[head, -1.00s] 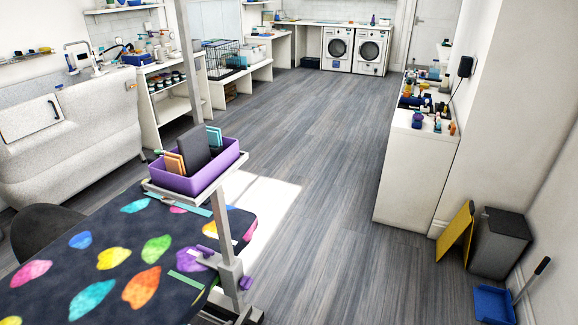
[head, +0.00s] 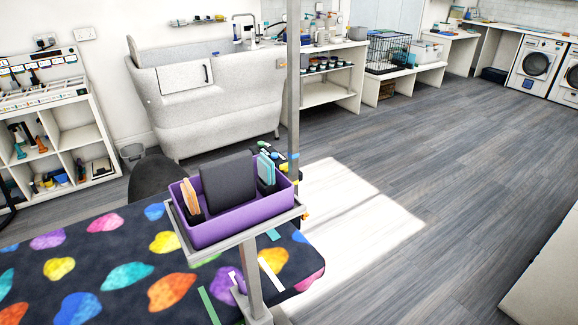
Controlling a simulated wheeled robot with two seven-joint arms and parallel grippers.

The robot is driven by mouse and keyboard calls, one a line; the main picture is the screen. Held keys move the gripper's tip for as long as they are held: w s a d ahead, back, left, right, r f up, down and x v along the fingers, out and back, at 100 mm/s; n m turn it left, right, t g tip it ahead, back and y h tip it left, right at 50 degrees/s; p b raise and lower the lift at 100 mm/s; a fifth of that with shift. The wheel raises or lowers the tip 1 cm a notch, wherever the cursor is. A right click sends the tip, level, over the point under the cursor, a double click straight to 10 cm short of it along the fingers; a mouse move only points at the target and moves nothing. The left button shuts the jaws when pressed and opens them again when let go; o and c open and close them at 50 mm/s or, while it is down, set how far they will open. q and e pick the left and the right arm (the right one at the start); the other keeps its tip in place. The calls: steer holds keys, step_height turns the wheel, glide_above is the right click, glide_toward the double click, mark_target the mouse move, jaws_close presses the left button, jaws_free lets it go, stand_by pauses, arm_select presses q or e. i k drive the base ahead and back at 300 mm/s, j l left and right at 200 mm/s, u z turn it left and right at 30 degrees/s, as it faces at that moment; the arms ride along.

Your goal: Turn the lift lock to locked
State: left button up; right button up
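No part that I can make out as the lift lock shows in the head view. The grooming table (head: 110,246), dark with colourful blotches, is at the lower left. A grey metal post (head: 253,285) rises at its near edge and carries a shelf (head: 290,213). Neither of my grippers is in view.
A purple bin (head: 240,219) with a dark pad and coloured items stands on the shelf. A tall pole (head: 293,90) rises behind it. A white tub (head: 210,105) and open shelving (head: 62,130) line the far wall. The floor at right (head: 430,160) is clear.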

mark_target(284, 167)
steer(key=l+u, duration=0.1)
steer(key=l, duration=0.15)
steer(key=u, duration=0.65)
steer(key=i+l+u, duration=0.15)
steer(key=l+u, duration=0.25)
steer(key=i+l+u, duration=0.1)
steer(key=l+u, duration=0.75)
